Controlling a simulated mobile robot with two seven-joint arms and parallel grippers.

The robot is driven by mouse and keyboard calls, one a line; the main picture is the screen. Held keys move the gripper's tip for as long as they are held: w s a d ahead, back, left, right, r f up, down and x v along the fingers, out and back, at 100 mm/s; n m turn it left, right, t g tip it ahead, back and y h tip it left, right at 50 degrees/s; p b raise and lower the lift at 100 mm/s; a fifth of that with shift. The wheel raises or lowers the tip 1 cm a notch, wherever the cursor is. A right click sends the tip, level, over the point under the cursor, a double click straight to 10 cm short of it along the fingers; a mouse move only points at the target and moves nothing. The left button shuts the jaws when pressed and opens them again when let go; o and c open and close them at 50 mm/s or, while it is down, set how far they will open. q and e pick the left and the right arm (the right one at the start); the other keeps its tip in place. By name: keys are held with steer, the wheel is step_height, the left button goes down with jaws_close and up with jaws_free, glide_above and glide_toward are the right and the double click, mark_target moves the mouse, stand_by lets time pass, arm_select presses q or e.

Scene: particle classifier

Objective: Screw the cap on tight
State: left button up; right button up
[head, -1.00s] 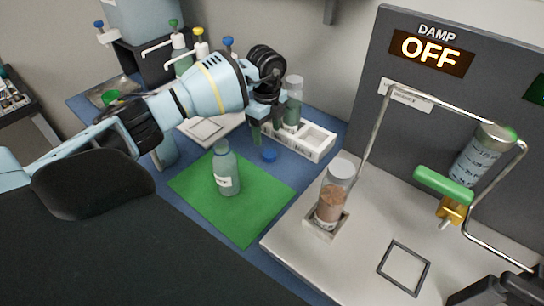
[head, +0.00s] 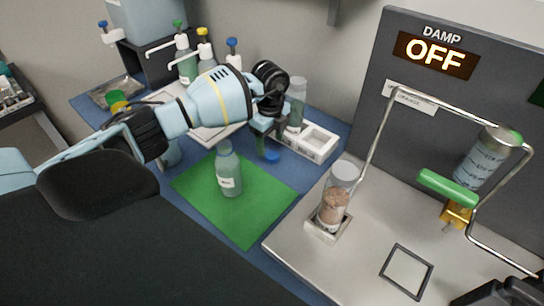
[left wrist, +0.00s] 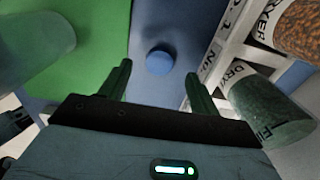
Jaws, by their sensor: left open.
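A translucent bottle (head: 228,172) with a white label stands upright on the green mat (head: 247,222); its neck looks uncapped. It also shows blurred at the upper left of the left wrist view (left wrist: 35,42). A blue cap (head: 271,156) lies on the blue table top just beyond the mat's far corner. My left gripper (head: 262,146) is above the cap, pointing down, open and empty. In the left wrist view the cap (left wrist: 159,60) sits centred between the two spread fingers, slightly beyond the tips, apart from both.
A white rack (head: 312,143) holding jars stands right beside the gripper. Pump bottles (head: 187,60) stand behind my left arm. At right, a bench (head: 310,262) holds a jar of brown grains (head: 334,205) below a metal frame. A dark part shows at the bottom right corner.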

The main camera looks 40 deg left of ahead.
mark_target(271, 154)
arm_select(q)
step_height(271, 154, down, 4)
steer(key=shift+d+f, duration=0.1)
steer(key=shift+f, duration=0.1)
steer(key=c, duration=1.1)
